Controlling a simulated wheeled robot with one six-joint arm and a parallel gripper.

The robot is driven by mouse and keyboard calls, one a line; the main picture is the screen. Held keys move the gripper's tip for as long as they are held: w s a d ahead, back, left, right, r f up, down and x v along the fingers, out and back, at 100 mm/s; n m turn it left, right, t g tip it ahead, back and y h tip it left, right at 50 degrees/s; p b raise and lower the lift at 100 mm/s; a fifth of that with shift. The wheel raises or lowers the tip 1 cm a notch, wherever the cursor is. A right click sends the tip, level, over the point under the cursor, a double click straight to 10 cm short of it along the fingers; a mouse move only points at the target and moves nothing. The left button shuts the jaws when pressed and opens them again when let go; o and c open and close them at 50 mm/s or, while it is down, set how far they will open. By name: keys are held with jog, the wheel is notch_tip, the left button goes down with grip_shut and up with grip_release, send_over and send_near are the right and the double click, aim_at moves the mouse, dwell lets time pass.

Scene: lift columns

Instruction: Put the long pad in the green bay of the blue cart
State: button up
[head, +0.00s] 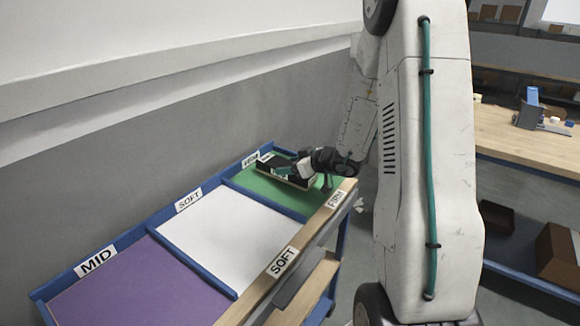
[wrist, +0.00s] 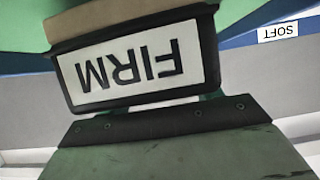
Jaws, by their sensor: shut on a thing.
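The blue cart (head: 125,243) stands left of my arm, with purple, white and green bays in a row. The green bay (head: 256,185) is at its far end. The long pad (head: 293,182), dark with a pale edge, is at the back of the green bay; whether it touches the floor there is unclear. My gripper (head: 298,169) is shut on it. In the wrist view the pad (wrist: 140,65) shows an upside-down FIRM label in a black frame, close in front of the gripper (wrist: 165,118). My gripper partly hides the pad in the head view.
The white bay (head: 225,235) labelled SOFT and purple bay (head: 140,285) labelled MID are empty. Blue dividers separate the bays, and a wooden front rail (head: 290,252) carries labels. A grey wall stands behind the cart. A wooden bench (head: 515,135) with small items is at right.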

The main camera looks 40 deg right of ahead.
jog(key=shift+d+f, duration=0.15)
jog(key=shift+f, duration=0.35)
jog(key=shift+f, duration=0.1)
jog(key=o, duration=1.3)
jog(key=shift+f, duration=0.1)
